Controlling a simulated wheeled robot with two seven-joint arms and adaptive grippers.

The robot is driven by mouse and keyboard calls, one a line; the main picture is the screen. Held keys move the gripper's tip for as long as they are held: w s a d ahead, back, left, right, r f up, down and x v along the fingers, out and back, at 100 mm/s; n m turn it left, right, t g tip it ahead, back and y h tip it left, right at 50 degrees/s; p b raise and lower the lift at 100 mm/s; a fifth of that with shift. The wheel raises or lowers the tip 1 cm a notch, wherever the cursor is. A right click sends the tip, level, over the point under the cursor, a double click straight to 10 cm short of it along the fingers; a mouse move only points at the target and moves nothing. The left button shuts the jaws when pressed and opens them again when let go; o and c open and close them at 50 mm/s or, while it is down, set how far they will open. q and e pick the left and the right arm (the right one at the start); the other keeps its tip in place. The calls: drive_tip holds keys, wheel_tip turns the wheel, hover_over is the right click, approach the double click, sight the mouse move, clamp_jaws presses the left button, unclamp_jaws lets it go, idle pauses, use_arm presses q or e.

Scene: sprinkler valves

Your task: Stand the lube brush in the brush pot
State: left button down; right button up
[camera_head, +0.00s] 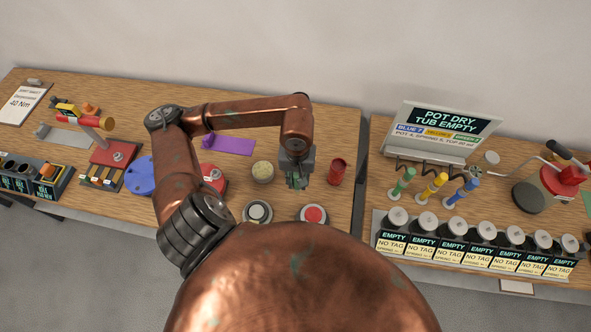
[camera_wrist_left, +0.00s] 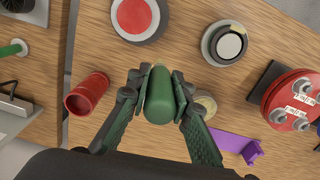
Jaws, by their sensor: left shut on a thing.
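My left gripper (camera_head: 297,181) hangs over the right part of the left bench, between a cream-filled tub and a red cup. In the left wrist view the gripper (camera_wrist_left: 160,88) is shut on the green handle of the lube brush (camera_wrist_left: 160,101). The brush is seen nearly end-on, so its bristles are hidden. The open red cup, seemingly the brush pot (camera_head: 337,172), stands upright just right of the gripper, apart from it. The pot also shows at left in the left wrist view (camera_wrist_left: 86,94), and looks empty. My right gripper is not in view.
The cream-filled tub (camera_head: 262,171) is left of the gripper. A red-topped button (camera_head: 313,215) and a grey-topped round unit (camera_head: 257,212) sit nearer the front. A purple holder (camera_head: 232,146) lies behind. A gap separates the right bench, which carries a sign (camera_head: 437,130).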

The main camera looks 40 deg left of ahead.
use_arm(q)
drive_tip(key=shift+s+a+r+n, duration=0.35)
drive_tip(key=shift+s+a+n, duration=0.05)
drive_tip(key=shift+s, duration=0.1)
drive_tip(key=shift+n, duration=0.3)
drive_tip(key=w+a+f+p, duration=0.2)
drive_tip(key=w+f, duration=0.1)
drive_tip(key=f, duration=0.1)
drive_tip(key=w+a+f+p, duration=0.2)
drive_tip(key=w+a+f, duration=0.1)
drive_tip(key=w+f, duration=0.1)
drive_tip(key=w+a+f+p, duration=0.2)
drive_tip(key=w+f, duration=0.2)
drive_tip(key=shift+a+f+p, duration=0.15)
drive_tip(key=shift+a+p, duration=0.1)
drive_tip(key=shift+p, duration=0.1)
drive_tip(key=shift+w+f, duration=0.1)
drive_tip(key=shift+f, duration=0.25)
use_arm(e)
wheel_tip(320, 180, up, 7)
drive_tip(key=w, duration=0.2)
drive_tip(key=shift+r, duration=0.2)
use_arm(q)
drive_tip(key=shift+f, duration=0.1)
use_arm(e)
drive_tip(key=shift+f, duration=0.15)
